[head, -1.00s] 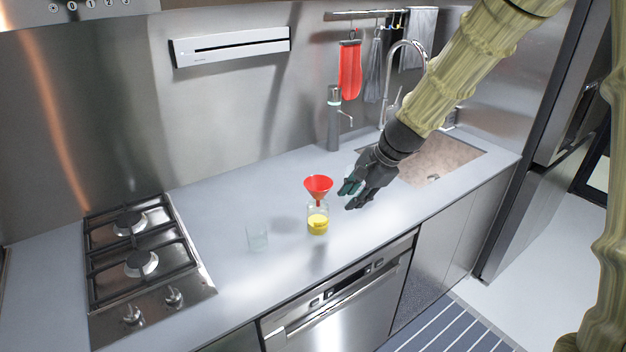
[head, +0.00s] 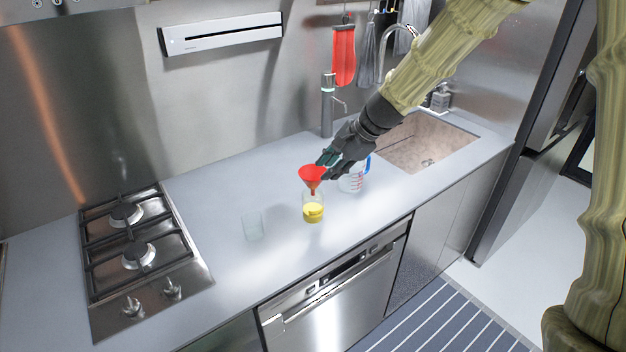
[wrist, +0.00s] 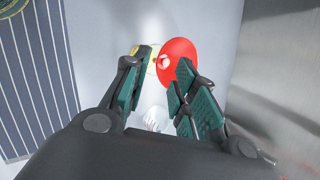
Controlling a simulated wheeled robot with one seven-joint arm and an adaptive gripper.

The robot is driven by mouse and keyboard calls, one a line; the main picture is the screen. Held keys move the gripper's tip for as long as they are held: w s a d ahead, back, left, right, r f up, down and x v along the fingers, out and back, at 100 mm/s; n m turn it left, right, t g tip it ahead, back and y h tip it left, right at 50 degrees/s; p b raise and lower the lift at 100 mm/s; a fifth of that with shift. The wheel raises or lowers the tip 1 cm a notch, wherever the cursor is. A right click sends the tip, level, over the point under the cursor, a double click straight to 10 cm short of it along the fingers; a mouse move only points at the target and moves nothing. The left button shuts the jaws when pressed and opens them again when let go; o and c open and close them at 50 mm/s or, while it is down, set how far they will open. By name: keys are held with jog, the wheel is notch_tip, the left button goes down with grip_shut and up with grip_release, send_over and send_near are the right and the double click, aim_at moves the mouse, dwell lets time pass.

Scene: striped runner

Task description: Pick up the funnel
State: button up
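The red funnel (head: 312,174) sits upright with its stem in the mouth of a clear jar (head: 313,208) that holds yellow contents. My gripper (head: 328,163) is just above and to the right of the funnel's rim in the head view. In the wrist view the red funnel (wrist: 178,60) lies beyond the fingertips, partly covered by the right finger. My gripper (wrist: 162,65) is open there, with a gap between its teal pads and nothing held. Whether a finger touches the rim cannot be told.
A measuring jug (head: 353,178) with a blue handle stands close to the right of the jar, partly behind my gripper. An empty clear glass (head: 252,226) stands to the left. The gas hob (head: 140,250) is farther left, the sink (head: 425,145) to the right. The counter's front left is clear.

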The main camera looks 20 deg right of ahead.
aim_at(314, 183)
jog(key=shift+w+a+f+p, duration=0.2)
jog(key=shift+a+f+p, duration=0.2)
jog(key=shift+a, duration=0.05)
jog(key=shift+p+x, duration=0.6)
jog(key=shift+x, duration=1.35)
jog(key=shift+a, duration=0.1)
jog(key=shift+c, duration=0.3)
grip_shut()
